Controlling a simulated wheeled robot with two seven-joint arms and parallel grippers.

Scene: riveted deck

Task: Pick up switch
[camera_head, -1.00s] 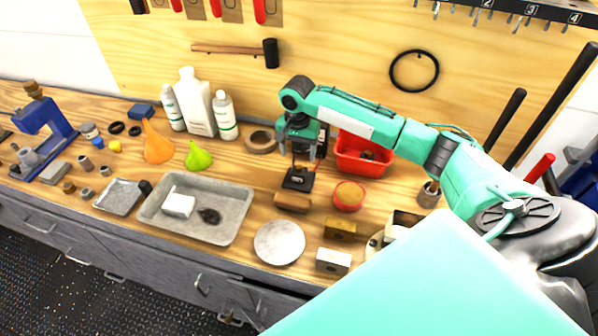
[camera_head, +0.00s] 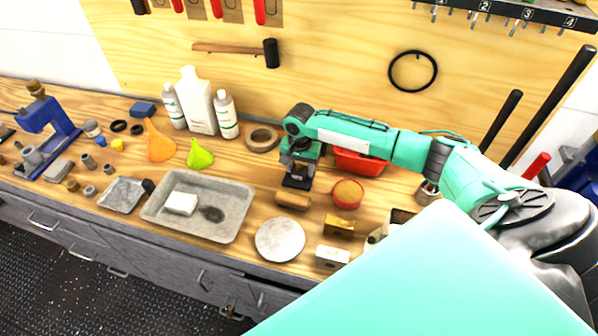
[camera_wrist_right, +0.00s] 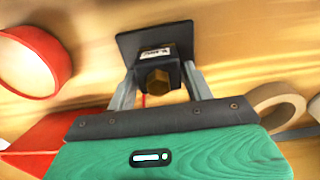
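The switch (camera_head: 297,182) is a small black block on a flat black plate, on the wooden workbench below my right gripper. The right wrist view shows the switch (camera_wrist_right: 157,62) with a white label and a brass hex part facing the camera. My right gripper (camera_head: 297,172) points down over it. In the right wrist view its two grey fingers (camera_wrist_right: 160,78) lie close against both sides of the block, shut on it. The plate looks to be at bench level; I cannot tell any gap beneath. My left gripper is out of view.
A tape roll (camera_head: 262,139) is at back left, a metal tray (camera_head: 236,190) at left. A round disc (camera_head: 280,239) lies nearer.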

